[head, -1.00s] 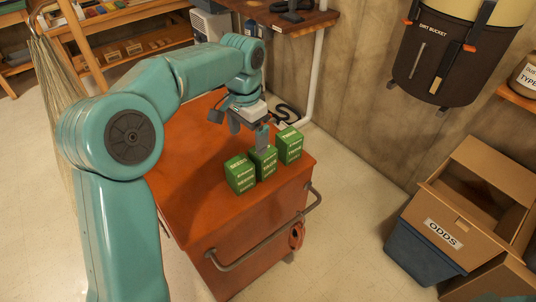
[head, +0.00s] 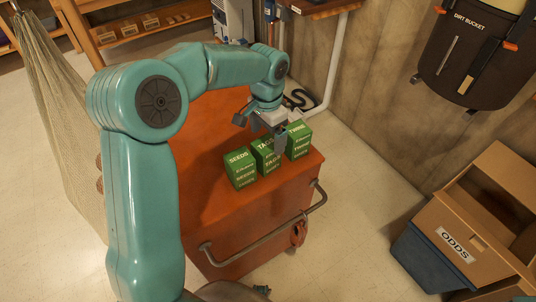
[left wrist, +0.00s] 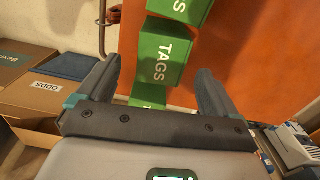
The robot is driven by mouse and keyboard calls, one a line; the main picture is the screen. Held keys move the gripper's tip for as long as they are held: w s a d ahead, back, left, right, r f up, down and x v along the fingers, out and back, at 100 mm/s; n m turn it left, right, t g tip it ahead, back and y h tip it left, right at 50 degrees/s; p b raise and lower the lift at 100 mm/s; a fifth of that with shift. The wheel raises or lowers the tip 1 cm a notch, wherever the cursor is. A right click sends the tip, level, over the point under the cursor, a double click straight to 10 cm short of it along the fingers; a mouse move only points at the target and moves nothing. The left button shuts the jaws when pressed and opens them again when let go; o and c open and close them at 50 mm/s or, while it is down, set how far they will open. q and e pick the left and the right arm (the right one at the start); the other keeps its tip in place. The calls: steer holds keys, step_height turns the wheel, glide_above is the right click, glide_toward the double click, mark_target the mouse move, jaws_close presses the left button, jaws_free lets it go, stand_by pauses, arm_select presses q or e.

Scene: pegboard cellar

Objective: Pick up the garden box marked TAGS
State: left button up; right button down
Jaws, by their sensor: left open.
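The green box marked TAGS (head: 264,158) stands upright in the middle of a row of three green boxes on the orange cart top. My left gripper (head: 261,133) is open just above and behind it in the head view, with one finger overlapping the box's right side. In the left wrist view the TAGS box (left wrist: 163,58) shows between the two spread fingers of the left gripper (left wrist: 160,70). I cannot tell whether a finger touches it. My right gripper is not in view.
The SEEDS box (head: 240,170) stands close on the left and another green box (head: 299,141) close on the right. The orange cart (head: 215,213) has a rail along its front edge. An ODDS carton (head: 457,246) and a dirt bucket (head: 470,60) are at right.

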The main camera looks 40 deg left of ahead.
arm_select(q)
step_height(320, 180, down, 2)
steer(key=shift+s+a+f, duration=0.1)
steer(key=shift+s+f, duration=0.05)
steer(key=shift+f, duration=2.9)
steer(key=c, duration=1.1)
